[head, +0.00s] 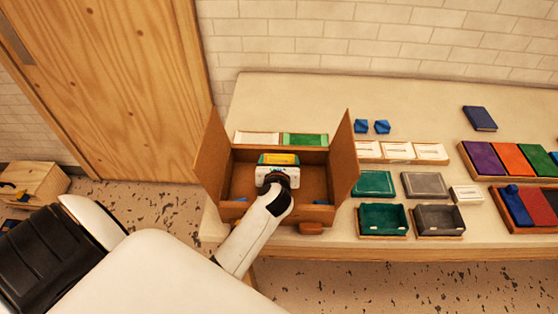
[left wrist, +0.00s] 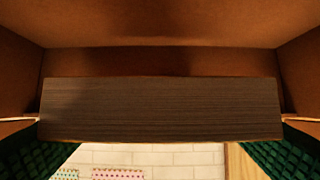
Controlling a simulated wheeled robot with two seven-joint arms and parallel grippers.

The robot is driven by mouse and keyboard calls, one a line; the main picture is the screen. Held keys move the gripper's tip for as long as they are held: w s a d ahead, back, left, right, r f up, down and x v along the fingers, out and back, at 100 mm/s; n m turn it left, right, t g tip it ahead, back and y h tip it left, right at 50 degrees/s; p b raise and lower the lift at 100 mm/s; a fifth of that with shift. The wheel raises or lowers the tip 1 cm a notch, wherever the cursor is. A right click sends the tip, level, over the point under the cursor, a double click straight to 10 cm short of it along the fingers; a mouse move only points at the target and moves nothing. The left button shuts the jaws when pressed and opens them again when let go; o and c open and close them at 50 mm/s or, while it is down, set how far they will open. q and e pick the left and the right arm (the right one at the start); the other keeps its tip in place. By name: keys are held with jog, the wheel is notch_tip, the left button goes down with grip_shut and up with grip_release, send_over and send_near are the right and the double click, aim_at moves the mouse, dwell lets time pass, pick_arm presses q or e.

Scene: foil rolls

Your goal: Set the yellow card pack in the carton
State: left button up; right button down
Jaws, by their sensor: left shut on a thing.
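The carton (head: 343,165) stands open on the table, its side flaps raised. My left gripper (head: 278,162) reaches over its front wall and is inside or just above the opening. It is shut on the yellow card pack (head: 281,158), whose yellow top shows between the green fingertips. In the left wrist view a dark, striped face of the held pack (left wrist: 160,108) spans between the green finger pads. Brown carton walls (left wrist: 160,25) surround it there. I cannot tell whether the pack touches the carton floor. My right gripper is not in view.
Behind the carton lie a white pack (head: 256,139) and a green pack (head: 305,140). To the right are white packs (head: 398,151), a green open box (head: 383,219), a grey open box (head: 438,220) and trays of coloured packs (head: 510,158). The table's back (head: 300,98) is clear.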

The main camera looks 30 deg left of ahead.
pick_arm(q)
jog(key=shift+f, duration=0.5)
jog(key=o, duration=0.9)
jog(key=shift+o, duration=0.2)
jog(key=shift+r, duration=0.1)
jog(key=shift+r, duration=0.25)
jog(key=b+v, duration=0.1)
jog(key=v, duration=1.1)
jog(key=shift+r, duration=0.25)
